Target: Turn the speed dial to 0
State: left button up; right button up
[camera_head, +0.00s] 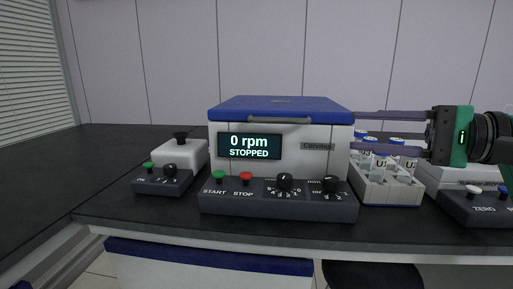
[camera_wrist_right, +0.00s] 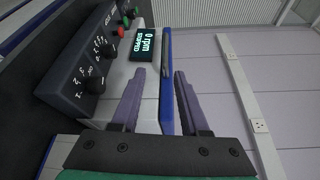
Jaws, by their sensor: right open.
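The blue-lidded centrifuge (camera_head: 180,155) is not at the left; that white box is separate, and the centrifuge body (camera_head: 290,165) stands mid-bench with its blue lid (camera_head: 280,107) down. Its display (camera_head: 249,147) reads "0 rpm STOPPED". The front panel (camera_head: 235,205) carries a left black dial (camera_head: 285,181) and a right black dial (camera_head: 331,184); both show in the right wrist view. Their small labels are too unclear to tell which sets speed. My right gripper (camera_head: 356,132) is open at the centrifuge's right side, apart from the dials. My left gripper is not in view.
A green START button (camera_head: 219,175) and red STOP button (camera_head: 246,177) sit left of the dials. A rack of capped bottles (camera_head: 390,193) stands right of the centrifuge, below my right gripper. Dark bench (camera_head: 105,160) is clear at the left.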

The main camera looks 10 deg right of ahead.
aim_at(284, 180)
jog(key=k, duration=0.95)
